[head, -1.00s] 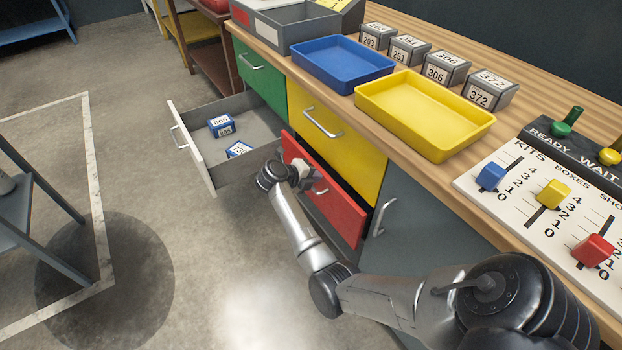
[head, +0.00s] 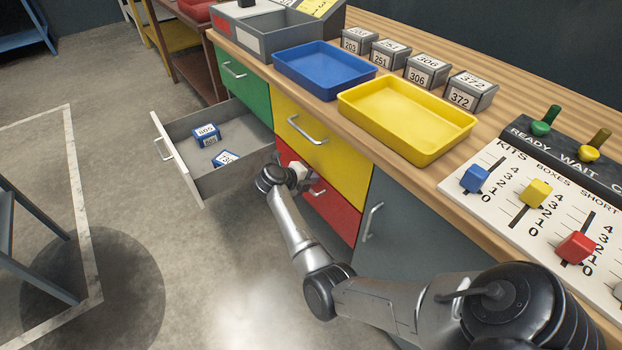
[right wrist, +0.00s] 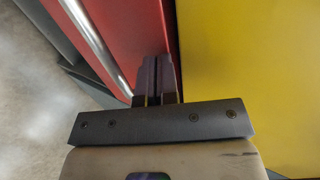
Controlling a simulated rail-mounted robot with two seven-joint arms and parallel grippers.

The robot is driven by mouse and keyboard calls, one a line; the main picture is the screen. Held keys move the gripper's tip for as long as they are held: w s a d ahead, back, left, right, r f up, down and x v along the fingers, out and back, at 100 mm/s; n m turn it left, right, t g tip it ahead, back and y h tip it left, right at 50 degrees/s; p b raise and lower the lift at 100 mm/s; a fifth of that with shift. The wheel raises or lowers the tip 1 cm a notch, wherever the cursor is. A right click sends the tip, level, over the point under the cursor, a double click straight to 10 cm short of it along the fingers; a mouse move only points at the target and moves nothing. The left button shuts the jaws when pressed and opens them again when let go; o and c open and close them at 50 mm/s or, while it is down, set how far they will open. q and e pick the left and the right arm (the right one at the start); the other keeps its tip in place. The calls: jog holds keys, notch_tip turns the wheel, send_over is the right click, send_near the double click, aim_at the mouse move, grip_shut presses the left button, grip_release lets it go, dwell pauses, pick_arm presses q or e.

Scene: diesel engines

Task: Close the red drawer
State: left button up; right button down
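The red drawer (head: 340,213) is in the cabinet below the yellow drawer (head: 318,140). Its front looks flush or nearly flush with the cabinet in the head view. In the right wrist view, a narrow dark gap shows between the red front (right wrist: 122,32) and the yellow one (right wrist: 245,80). My right gripper (head: 304,177) is at the upper left part of the red front, beside its metal handle (head: 318,193). In the right wrist view its fingers (right wrist: 158,78) are together, with nothing seen between them. They look to be against the red front. My left gripper is not in view.
A grey cabinet door (head: 390,222) is on the right. Blue (head: 325,66) and yellow (head: 408,115) trays sit on the bench. Floor in front is clear.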

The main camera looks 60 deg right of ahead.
jog(key=shift+w+a, duration=0.2)
jog(key=shift+a, duration=0.25)
pick_arm(q)
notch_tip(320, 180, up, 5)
jog(key=p, duration=0.5)
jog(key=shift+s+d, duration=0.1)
pick_arm(e)
jog(key=f+v, duration=0.1)
jog(key=v, duration=1.1)
jog(key=shift+w+a, duration=0.3)
jog(key=shift+a, duration=0.3)
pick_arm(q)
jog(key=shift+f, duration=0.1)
